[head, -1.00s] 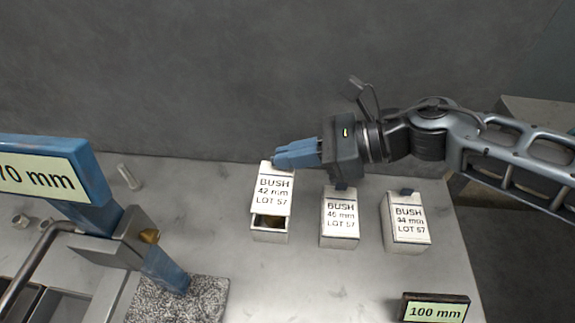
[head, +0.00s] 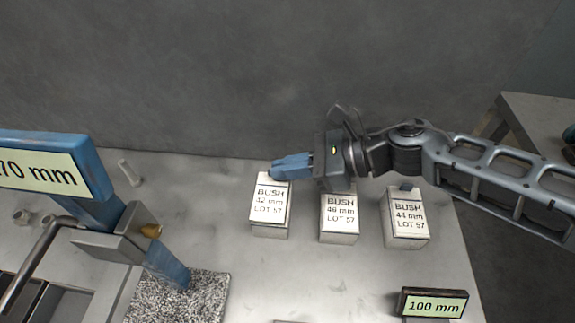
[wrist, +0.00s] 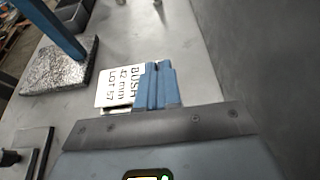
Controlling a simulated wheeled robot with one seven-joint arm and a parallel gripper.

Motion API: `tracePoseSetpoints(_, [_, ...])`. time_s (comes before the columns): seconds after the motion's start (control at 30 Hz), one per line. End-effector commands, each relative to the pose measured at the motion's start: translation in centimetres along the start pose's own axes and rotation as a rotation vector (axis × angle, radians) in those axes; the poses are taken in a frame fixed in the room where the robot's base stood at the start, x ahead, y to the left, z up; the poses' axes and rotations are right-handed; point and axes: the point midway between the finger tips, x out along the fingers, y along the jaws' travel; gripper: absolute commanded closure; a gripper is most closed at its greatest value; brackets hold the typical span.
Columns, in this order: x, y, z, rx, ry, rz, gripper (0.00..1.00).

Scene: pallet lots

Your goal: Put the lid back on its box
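The white lid (head: 270,200) marked "BUSH 42 mm LOT 57" lies over the top of its box (head: 268,233). Only the box's front face shows below the lid, and no opening is visible from the front. In the wrist view the lid (wrist: 116,86) shows beside the blue fingers, with a dark line along one edge; I cannot tell if it is fully seated. My gripper (head: 275,171) is at the lid's back edge, its blue fingers close together on the lid's small grip, which they mostly hide. The fingers also show in the wrist view (wrist: 155,80).
Two closed boxes, marked 46 mm (head: 339,215) and 44 mm (head: 406,215), stand close on the right, the nearer one beneath my gripper. A "100 mm" sign (head: 434,304) is at front right. A blue stand with a "70 mm" sign (head: 45,170) is left. A wall is behind.

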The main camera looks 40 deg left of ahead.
Motion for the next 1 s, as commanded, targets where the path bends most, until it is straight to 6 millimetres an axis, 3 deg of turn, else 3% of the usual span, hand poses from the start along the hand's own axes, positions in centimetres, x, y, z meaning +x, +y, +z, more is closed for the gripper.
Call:
tracePoseSetpoints(0.23, [0.2,0.0,-0.6,0.000,0.000,0.000,1.00])
tracePoseSetpoints(0.5, [0.2,0.0,-0.5,0.000,0.000,0.000,0.71])
tracePoseSetpoints(1.0, [-0.7,-0.1,0.6,-0.001,0.001,-0.002,0.70])
